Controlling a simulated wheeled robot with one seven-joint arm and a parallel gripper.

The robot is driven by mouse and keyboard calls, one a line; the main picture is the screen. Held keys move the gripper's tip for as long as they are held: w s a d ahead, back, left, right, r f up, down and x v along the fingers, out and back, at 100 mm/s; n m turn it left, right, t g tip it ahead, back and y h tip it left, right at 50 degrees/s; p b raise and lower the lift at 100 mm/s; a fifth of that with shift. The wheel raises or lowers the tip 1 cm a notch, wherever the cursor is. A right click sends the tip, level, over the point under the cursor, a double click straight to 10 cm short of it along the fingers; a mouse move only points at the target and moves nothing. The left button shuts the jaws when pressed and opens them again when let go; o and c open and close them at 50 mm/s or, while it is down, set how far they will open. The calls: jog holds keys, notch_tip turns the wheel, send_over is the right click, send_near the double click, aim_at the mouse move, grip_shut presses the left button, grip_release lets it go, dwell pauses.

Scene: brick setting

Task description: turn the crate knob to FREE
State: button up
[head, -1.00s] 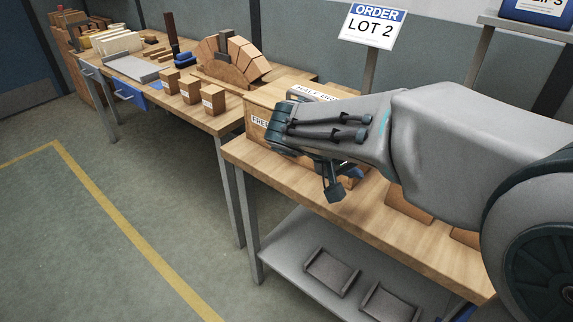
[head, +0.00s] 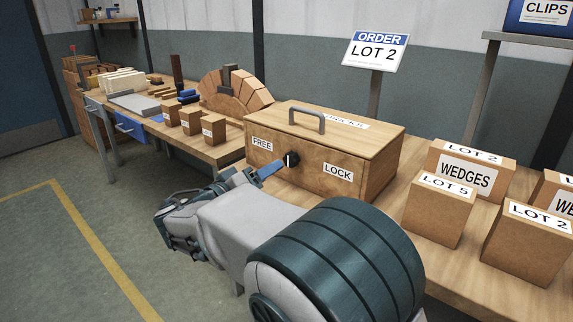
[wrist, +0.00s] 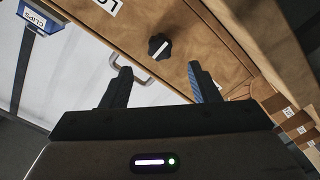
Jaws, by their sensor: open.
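The crate (head: 315,180) is a brown wooden box with a lid and a grey handle (head: 307,118). Its front bears a FREE label (head: 262,144) at left and a LOCK label (head: 338,172) at right. The dark round knob (head: 291,159) sits between them; it also shows in the wrist view (wrist: 158,46), with a pale slanted line on it. I cannot tell which label the line points to. My gripper (head: 260,176) is open in front of the crate. In the wrist view (wrist: 160,68) the knob appears beyond and between the fingertips, with no visible contact.
Boxes labelled WEDGES (head: 466,178), LOT 5 (head: 439,212) and LOT 2 (head: 530,245) stand right of the crate on the same bench. An order sign (head: 375,53) stands behind. The floor at left is clear.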

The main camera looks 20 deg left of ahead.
aim_at(288, 161)
jog(key=x, duration=0.7)
jog(key=shift+w+d, duration=0.1)
jog(key=shift+w, duration=0.2)
jog(key=c, duration=1)
